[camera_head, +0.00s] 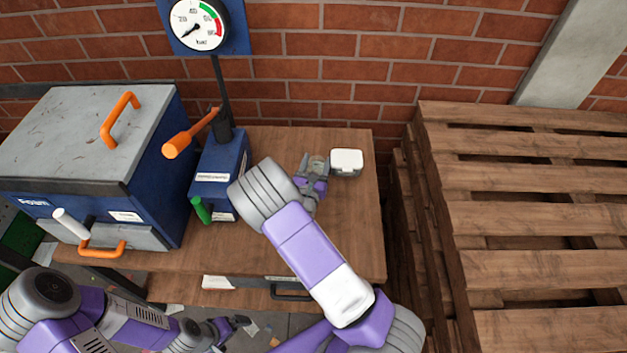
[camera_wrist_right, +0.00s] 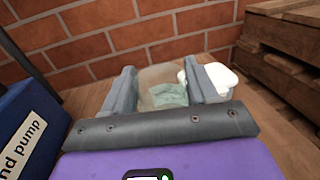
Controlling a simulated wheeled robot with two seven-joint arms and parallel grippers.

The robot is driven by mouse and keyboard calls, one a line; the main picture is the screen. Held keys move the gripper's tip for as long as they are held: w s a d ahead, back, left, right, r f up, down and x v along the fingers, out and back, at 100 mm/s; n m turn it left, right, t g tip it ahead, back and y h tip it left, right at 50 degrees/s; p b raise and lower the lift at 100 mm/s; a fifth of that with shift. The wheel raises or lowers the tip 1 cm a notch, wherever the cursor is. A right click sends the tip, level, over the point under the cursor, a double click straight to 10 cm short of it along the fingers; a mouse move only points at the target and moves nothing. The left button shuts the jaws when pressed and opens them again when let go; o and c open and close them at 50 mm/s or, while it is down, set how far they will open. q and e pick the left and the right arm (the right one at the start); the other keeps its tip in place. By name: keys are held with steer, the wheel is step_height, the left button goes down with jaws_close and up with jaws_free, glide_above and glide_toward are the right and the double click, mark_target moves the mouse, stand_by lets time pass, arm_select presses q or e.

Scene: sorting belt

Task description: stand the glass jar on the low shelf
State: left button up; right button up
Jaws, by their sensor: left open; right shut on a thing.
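The glass jar (camera_wrist_right: 165,94) is clear with something pale green in its lower part. In the right wrist view it sits between the two grey fingers of my right gripper (camera_wrist_right: 168,92), which is shut on it. In the head view the jar (camera_head: 317,162) is small and partly hidden by the gripper, over the back of the wooden table. I cannot tell whether it touches the tabletop. My left gripper (camera_head: 241,322) is open and empty, low in front of the table. A lower wooden board (camera_head: 180,290) shows below the table's front edge, mostly hidden.
A white lidded box (camera_head: 346,162) stands right beside the jar. A blue hand pump (camera_head: 220,170) with an orange lever and a gauge (camera_head: 198,24) is to the left. A large blue case (camera_head: 150,170) fills the far left. Stacked pallets (camera_head: 540,215) stand right of the table (camera_head: 355,230).

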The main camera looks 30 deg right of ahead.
steer(key=shift+f+b, duration=0.7)
steer(key=shift+f, duration=2.25)
steer(key=shift+f, duration=0.15)
steer(key=o, duration=1.5)
